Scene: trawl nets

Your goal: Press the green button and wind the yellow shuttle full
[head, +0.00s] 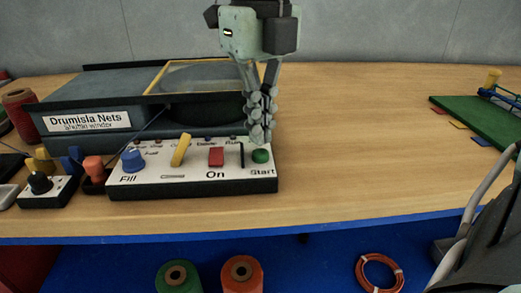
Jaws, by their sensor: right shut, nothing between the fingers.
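The green button (261,156) sits at the right end of a white control panel (223,178), above the word Start. My right gripper (259,137) is shut and empty, pointing down with its fingertips just above or at the green button; I cannot tell whether they touch. A slanted yellow piece (181,150) stands on the panel between the blue Fill knob (133,160) and the red On switch (216,157). Another yellow piece (41,161) is at the left; I cannot tell which is the shuttle. My left gripper is not in view.
A small box with a black knob (40,184) and an orange piece (93,169) are at left. A green board (480,118) lies at right. The table's middle right is clear.

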